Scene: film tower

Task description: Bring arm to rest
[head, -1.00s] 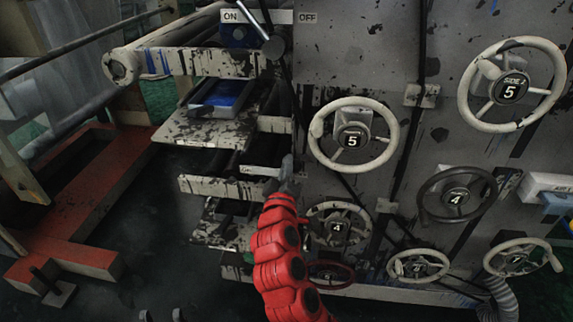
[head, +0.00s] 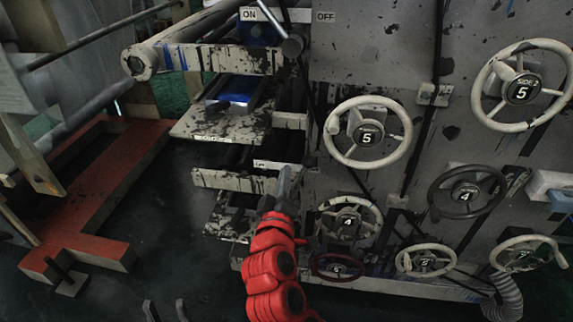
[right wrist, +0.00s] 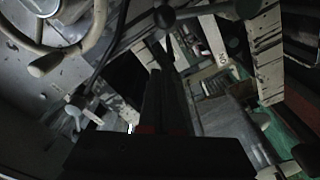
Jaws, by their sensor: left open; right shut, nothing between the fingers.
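My right arm (head: 272,270), red with dark joints, reaches up from the bottom centre of the head view. Its grey gripper (head: 284,180) is shut and empty, in front of the machine's lower shelves and left of the handwheels. In the right wrist view its dark fingers (right wrist: 163,95) are together, pointing at the machine. I cannot tell whether the fingertips touch anything. My left gripper (head: 166,307) shows only as two separate fingertips at the bottom left edge of the head view. It is open and empty, over the dark floor; the rest is out of view.
A lever with a dark knob (head: 292,46) hangs between ON and OFF labels. Several handwheels, one white (head: 390,158), cover the grey panel. Paint-spattered shelves (head: 215,127) jut out left. A red frame (head: 95,165) stands at left. Dark floor (head: 165,240) between is clear.

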